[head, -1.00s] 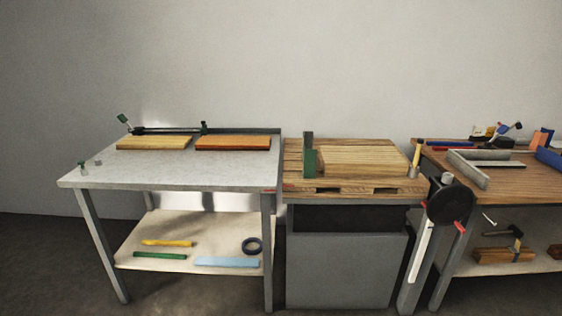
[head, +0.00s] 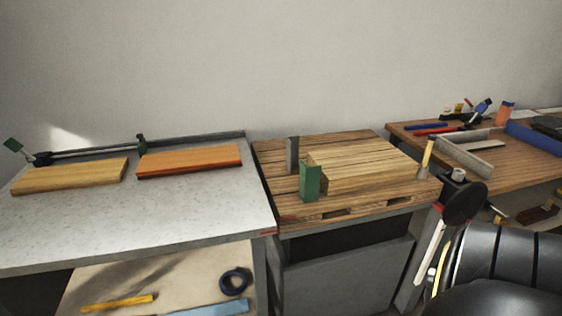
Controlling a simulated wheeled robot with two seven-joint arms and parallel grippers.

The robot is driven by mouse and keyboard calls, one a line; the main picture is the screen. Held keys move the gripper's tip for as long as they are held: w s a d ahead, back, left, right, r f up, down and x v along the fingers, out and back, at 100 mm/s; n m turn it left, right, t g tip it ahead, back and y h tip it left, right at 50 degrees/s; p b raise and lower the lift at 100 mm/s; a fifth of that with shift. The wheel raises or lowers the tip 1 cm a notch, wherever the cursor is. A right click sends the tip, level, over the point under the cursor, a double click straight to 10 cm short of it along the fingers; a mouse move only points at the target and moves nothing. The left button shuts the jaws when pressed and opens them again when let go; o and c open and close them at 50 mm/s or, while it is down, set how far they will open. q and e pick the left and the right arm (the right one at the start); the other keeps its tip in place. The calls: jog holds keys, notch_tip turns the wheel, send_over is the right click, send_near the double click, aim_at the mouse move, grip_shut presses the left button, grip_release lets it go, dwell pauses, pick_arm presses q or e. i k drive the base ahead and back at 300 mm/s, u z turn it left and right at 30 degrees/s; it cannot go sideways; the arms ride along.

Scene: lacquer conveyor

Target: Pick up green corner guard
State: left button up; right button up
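The green corner guard (head: 310,181) stands upright on the wooden pallet (head: 285,212), at the near left corner of a light wooden board stack (head: 368,166). It seems to touch the stack, but I cannot tell for sure. A dark grey upright piece (head: 292,155) stands just behind it. Neither of my grippers is in view. A black rounded part at the lower right edge is likely mine.
A grey table (head: 140,215) with a yellow board (head: 70,176) and an orange board (head: 190,161) stands at left. A black disc (head: 465,203) on a post stands right of the pallet. A wooden workbench (head: 505,173) with tools is at right.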

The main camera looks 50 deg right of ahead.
aim_at(310, 177)
jog(key=z, duration=0.8)
jog(key=i, duration=1)
jog(key=z, duration=0.95)
